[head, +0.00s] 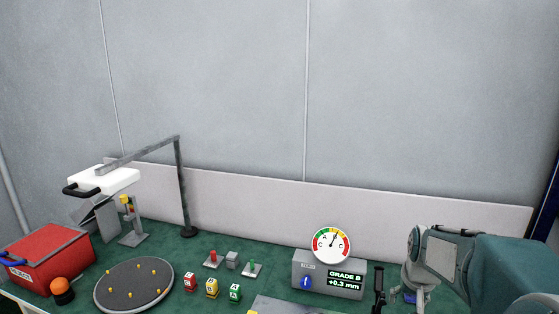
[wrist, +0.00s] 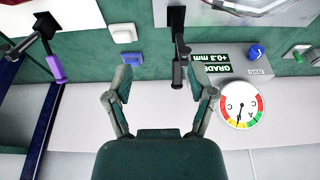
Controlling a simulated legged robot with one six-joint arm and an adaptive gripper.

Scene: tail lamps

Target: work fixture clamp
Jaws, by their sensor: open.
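My gripper (head: 412,280) is at the right of the bench in the head view. A black upright lever (head: 379,284), which looks like a clamp handle, stands just left of my gripper. The wrist view shows this lever (wrist: 179,60) beyond the fingertips, nearer the right finger. A second black lever with a purple grip (wrist: 55,68) is at the left of the wrist view. I cannot tell which lever is the fixture clamp, and their bases are partly cut off.
A grey gauge box (head: 318,273) with a round dial (head: 331,245) reads "GRADE B +0.3 mm". A round pegged plate (head: 133,285), a red box (head: 48,257), an orange button (head: 62,290) and a lamp stand (head: 182,190) are at left. A pale wall runs behind the bench.

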